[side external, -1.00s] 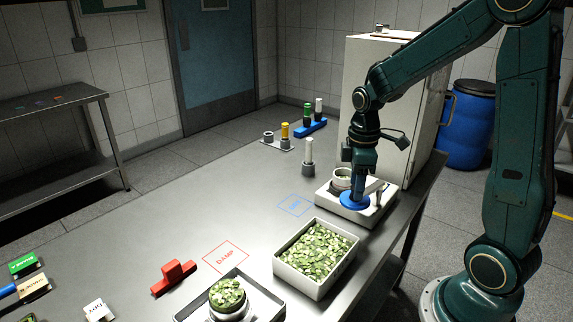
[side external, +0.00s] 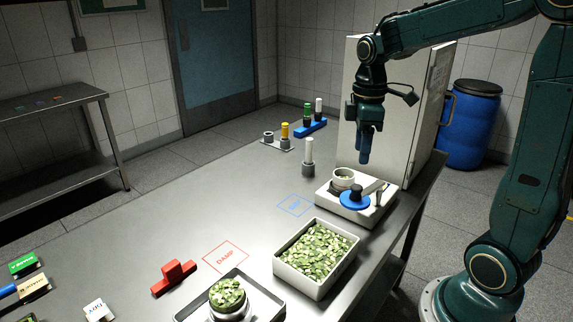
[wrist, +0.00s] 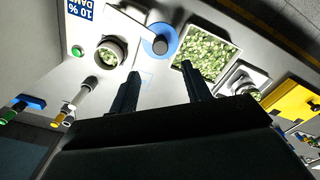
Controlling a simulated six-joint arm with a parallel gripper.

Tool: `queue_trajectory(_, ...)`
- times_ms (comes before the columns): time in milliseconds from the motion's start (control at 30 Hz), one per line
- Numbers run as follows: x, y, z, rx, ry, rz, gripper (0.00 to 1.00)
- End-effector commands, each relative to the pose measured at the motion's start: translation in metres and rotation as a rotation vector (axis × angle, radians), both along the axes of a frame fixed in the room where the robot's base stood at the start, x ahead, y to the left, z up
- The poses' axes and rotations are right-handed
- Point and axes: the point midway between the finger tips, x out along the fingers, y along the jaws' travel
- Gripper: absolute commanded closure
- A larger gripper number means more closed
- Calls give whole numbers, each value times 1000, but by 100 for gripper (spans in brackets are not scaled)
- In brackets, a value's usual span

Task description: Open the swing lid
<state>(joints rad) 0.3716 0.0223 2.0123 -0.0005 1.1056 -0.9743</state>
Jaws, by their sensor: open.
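The swing lid (side external: 354,201) is a blue disc with a dark knob. It sits at the front of the white instrument (side external: 375,211), swung to the side of the round cup (side external: 343,178), whose mouth is uncovered with green flakes inside. In the wrist view the blue lid (wrist: 158,47) lies beside the cup (wrist: 109,54), off its mouth. My gripper (side external: 365,156) is above and behind the instrument, pointing down, clear of the lid. In the wrist view its two dark fingers (wrist: 160,72) are apart with nothing between them.
A white bin of green flakes (side external: 300,282) stands in front of the instrument. A white-capped cylinder (side external: 309,152) stands to its left, and a tall white cabinet (side external: 400,95) behind it. The table's middle (side external: 190,210) is mostly clear.

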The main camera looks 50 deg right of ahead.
Motion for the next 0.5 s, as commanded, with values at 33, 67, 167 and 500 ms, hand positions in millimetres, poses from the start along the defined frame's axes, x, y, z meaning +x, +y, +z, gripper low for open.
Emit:
queue_trajectory(33, 0, 0, 9, -2, -5, 0, 52)
queue_trajectory(67, 0, 0, 13, -1, -3, 0, 52)
queue_trajectory(167, 0, 0, 25, -1, -2, 0, 52)
queue_trajectory(500, 0, 0, 42, 0, 0, 0, 52)
